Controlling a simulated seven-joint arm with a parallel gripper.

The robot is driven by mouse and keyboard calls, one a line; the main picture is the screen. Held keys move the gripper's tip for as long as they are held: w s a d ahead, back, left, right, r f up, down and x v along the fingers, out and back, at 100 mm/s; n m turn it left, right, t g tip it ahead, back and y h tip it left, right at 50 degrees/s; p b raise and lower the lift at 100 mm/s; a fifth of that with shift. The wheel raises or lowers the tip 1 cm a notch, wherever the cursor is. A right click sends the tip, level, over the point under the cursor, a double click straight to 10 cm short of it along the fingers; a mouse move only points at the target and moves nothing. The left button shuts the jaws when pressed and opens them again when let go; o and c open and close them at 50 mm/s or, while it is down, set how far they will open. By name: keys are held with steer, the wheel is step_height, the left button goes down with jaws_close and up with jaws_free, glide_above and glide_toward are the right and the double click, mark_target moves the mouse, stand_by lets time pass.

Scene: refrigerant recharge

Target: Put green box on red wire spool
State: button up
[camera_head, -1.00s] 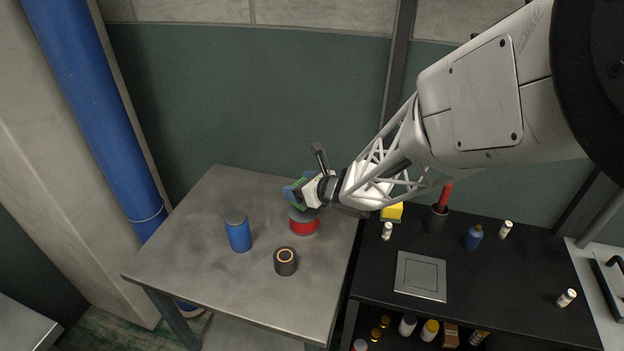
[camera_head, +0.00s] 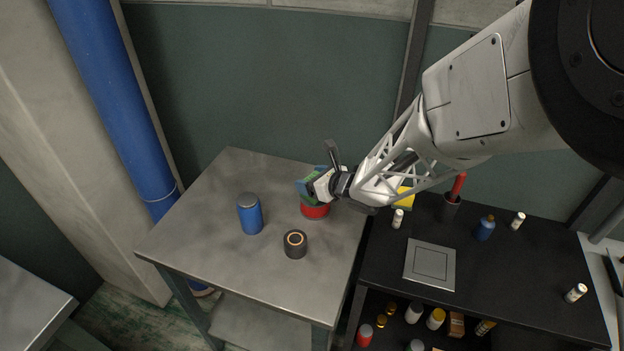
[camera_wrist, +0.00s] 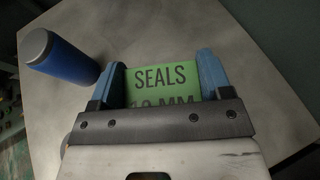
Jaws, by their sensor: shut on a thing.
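The red wire spool (camera_head: 315,211) stands on the grey metal table, near its right side. My gripper (camera_head: 308,186) is at the spool's top. In the wrist view its blue fingers are shut on the green box (camera_wrist: 160,84), one on each side; the box is labelled "SEALS". In the head view a little of the box's green shows between the fingers, directly above the spool. The fingers hide part of the spool's top, so I cannot tell whether the box touches it. The spool is hidden in the wrist view.
A blue can (camera_head: 250,214) stands left of the spool, and a dark roll (camera_head: 295,244) in front. The grey table (camera_head: 215,260) is otherwise clear. A black table (camera_head: 480,290) at right holds a yellow item, a dark cup, small bottles and a square plate (camera_head: 430,266).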

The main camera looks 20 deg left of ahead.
steer(key=shift+f, duration=0.15)
steer(key=o, duration=0.9)
steer(key=shift+d+r, duration=0.1)
steer(key=shift+r, duration=0.1)
steer(key=shift+s+d+r, duration=0.15)
steer(key=shift+d+r, duration=0.05)
steer(key=shift+d, duration=0.25)
steer(key=shift+v, duration=5.4)
